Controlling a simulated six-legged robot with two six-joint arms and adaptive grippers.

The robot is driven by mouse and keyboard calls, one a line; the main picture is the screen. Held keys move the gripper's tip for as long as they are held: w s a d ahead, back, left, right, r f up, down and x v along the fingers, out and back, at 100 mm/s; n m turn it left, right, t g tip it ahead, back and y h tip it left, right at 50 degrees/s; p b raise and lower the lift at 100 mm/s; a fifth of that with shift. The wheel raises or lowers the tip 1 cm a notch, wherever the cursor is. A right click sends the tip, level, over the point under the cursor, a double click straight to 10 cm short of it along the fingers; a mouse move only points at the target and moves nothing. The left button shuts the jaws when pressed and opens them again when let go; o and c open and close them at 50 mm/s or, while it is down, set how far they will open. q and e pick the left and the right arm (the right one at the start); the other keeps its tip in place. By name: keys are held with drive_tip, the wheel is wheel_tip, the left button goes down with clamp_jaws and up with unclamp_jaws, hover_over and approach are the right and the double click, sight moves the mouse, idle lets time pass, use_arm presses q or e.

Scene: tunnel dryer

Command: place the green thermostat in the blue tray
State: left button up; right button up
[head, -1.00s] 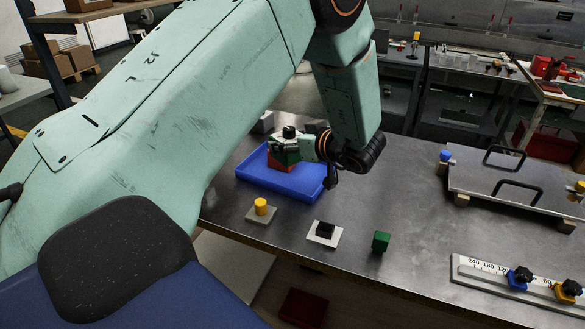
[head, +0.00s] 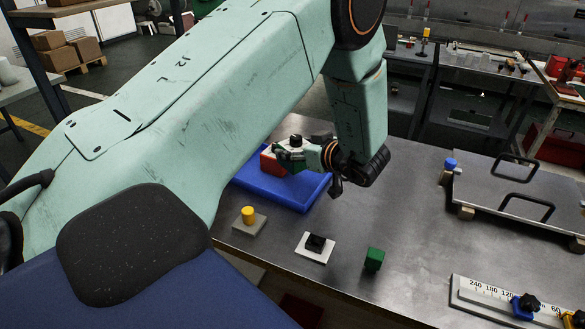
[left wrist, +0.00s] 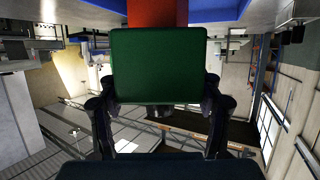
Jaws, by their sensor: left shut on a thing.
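The green thermostat (left wrist: 156,66) is a green block, large in the left wrist view, held between the two fingers of my left gripper (left wrist: 159,108). In the head view my left gripper (head: 294,157) hangs over the blue tray (head: 285,192), with only a little green showing at it. I cannot tell whether the block touches the tray. A red block (head: 269,163) is at the tray, right beside the gripper and partly hidden by it. It also shows behind the green block in the left wrist view (left wrist: 158,12). My right gripper is out of view.
In front of the tray are a yellow knob (head: 248,214) on a grey plate, a black knob (head: 316,243) on a white plate and a separate green cube (head: 374,260). A handled metal plate (head: 510,195) and a scale rail (head: 490,292) lie right. The table's middle right is clear.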

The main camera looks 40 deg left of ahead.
use_arm(q)
drive_tip(key=shift+d+f, duration=0.1)
drive_tip(key=shift+f, duration=0.65)
drive_tip(key=shift+s+d+f, duration=0.15)
drive_tip(key=shift+d+f, duration=0.2)
drive_tip(key=shift+f, duration=0.15)
drive_tip(key=c, duration=0.4)
drive_tip(key=f, duration=0.3)
drive_tip(key=a+f, duration=0.1)
drive_tip(key=shift+w+f+b, duration=0.15)
drive_tip(key=shift+w+b, duration=0.15)
drive_tip(key=shift+c, duration=0.5)
drive_tip(key=shift+s+d+r, duration=0.2)
drive_tip(key=shift+d+r, duration=0.1)
drive_tip(key=shift+d, duration=0.15)
drive_tip(key=shift+a+f, duration=0.1)
drive_tip(key=shift+f, duration=0.1)
drive_tip(key=o, duration=1.7)
drive_tip(key=shift+w+a, duration=0.15)
drive_tip(key=shift+a, duration=0.05)
drive_tip(key=shift+o, duration=0.3)
drive_tip(key=shift+d+r, duration=0.1)
drive_tip(key=shift+d, duration=0.1)
